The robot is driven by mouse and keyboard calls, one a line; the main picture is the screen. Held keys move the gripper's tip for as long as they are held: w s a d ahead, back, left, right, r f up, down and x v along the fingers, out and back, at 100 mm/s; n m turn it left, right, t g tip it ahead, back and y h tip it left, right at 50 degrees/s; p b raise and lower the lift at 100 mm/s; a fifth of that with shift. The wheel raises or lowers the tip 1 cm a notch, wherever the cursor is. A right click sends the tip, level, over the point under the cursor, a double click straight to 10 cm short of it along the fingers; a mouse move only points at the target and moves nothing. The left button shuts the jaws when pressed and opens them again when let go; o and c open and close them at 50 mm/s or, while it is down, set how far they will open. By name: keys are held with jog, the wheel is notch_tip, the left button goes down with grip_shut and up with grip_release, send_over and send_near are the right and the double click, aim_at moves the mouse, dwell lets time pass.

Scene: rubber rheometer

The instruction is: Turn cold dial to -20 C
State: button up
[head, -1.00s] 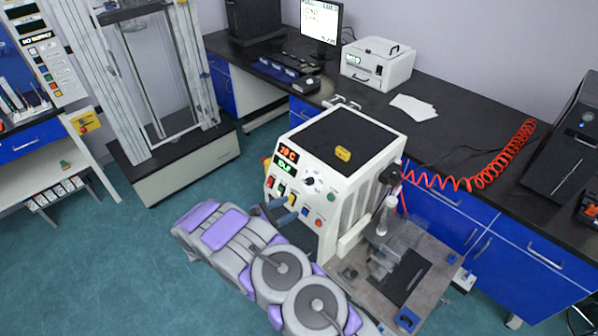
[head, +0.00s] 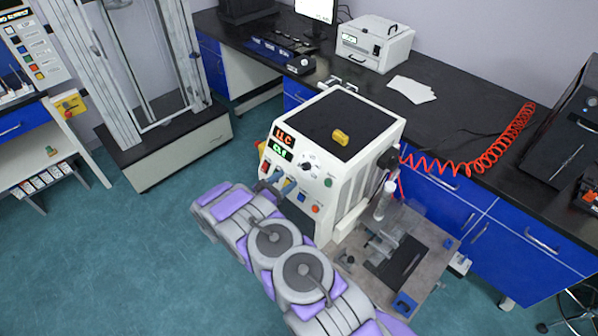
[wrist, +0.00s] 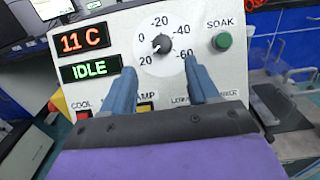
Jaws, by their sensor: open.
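The cold dial (wrist: 160,43) is a small dark knob on a white round scale marked 20, 0, -20, -40 and -60 in the wrist view. Its pointer is too small to read surely. The dial also shows on the white machine's front panel (head: 305,166) in the head view. My gripper (wrist: 162,73) is open, its two blue fingers apart just below the dial, left and right of it, with nothing between them. I cannot tell that either finger touches the knob. The red display (wrist: 84,40) reads 11 C.
A green SOAK button (wrist: 222,41) sits right of the dial. Other buttons and labels lie low on the panel, partly behind my fingers. A red coiled hose (head: 470,165) hangs at the right.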

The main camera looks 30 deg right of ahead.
aim_at(304, 168)
jog(key=x, duration=0.4)
jog(key=b+x, duration=0.1)
jog(key=x, duration=0.3)
jog(key=shift+s+d+f, duration=0.15)
jog(key=shift+d, duration=0.1)
jog(key=shift+a, duration=0.1)
jog(key=shift+a, duration=0.1)
jog(key=c, duration=1)
